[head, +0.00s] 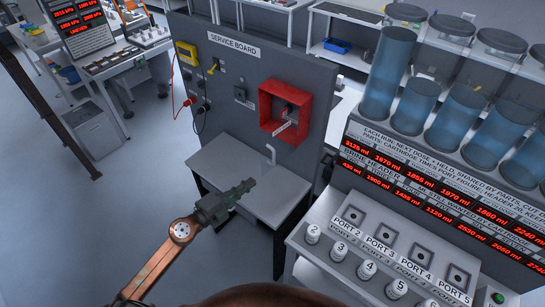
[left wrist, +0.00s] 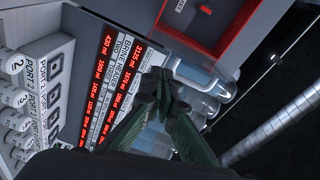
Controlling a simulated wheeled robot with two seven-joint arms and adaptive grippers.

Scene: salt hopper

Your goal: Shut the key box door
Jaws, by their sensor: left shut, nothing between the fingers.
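The red key box (head: 264,112) is mounted on the grey service board (head: 240,75). Its front looks open, with a dark item and a pale tag showing inside. I cannot clearly tell its door from its frame. In the left wrist view a red-edged box (left wrist: 241,38) at the top right has a small red item inside. My left gripper (head: 250,185) is shut and empty, in front of and below the key box, apart from it. Its closed fingers also show in the left wrist view (left wrist: 156,80). My right gripper is not in view.
A yellow box (head: 187,53) and hanging cables are at the board's left. To the right stand blue cylinders (head: 383,75) and a port panel (head: 375,225).

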